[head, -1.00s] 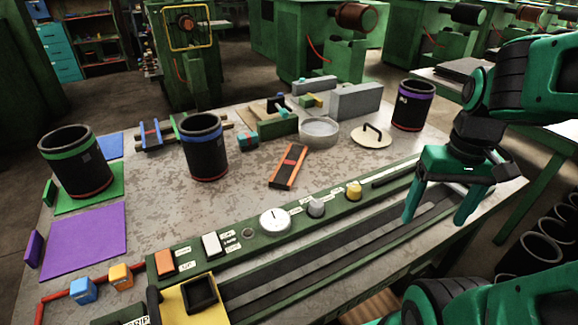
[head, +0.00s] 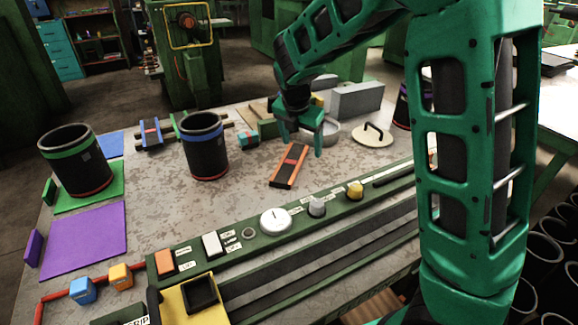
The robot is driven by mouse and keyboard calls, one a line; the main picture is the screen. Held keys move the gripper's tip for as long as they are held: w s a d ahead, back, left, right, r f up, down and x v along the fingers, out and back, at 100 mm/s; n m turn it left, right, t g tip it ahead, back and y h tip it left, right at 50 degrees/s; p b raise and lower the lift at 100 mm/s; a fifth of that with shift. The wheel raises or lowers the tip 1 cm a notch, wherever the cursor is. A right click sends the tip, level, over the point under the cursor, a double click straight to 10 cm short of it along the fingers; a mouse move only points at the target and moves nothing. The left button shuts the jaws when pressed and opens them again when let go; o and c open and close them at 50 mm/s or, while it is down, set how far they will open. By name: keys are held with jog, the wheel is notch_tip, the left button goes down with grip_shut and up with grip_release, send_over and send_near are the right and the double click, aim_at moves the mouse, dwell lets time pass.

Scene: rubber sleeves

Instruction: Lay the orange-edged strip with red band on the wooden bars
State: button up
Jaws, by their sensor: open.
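The orange-edged strip with red band (head: 289,166) lies flat on the grey table, right of the blue-banded black sleeve. It is dark between its orange edges, with a red band across it. My gripper (head: 300,146) is open and empty, just above and behind the strip's far end; I cannot tell its exact height. The wooden bars (head: 228,124) lie at the back left, partly hidden by the blue-banded sleeve. A blue-edged strip (head: 151,133) with a red band rests at the bars' left part.
The blue-banded sleeve (head: 204,147) stands between the strip and the bars. A green-banded sleeve (head: 75,163) stands at left. A round dish and grey block (head: 357,100) are behind my gripper; a lid (head: 373,136) lies right. The control panel (head: 334,203) runs along the front.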

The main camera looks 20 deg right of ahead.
jog(key=w+a+n, duration=0.2)
jog(key=a+n, duration=0.1)
send_near(290, 162)
jog(key=f, duration=0.3)
jog(key=shift+s+d, duration=0.25)
jog(key=shift+d, duration=0.15)
jog(key=shift+w+x, duration=0.25)
jog(key=shift+x, duration=1.1)
jog(key=shift+w+x, duration=0.3)
jog(key=shift+x, duration=1.05)
jog(key=shift+a+r, duration=0.1)
jog(key=shift+r, duration=0.1)
jog(key=c, duration=1.3)
jog(key=shift+r, duration=0.1)
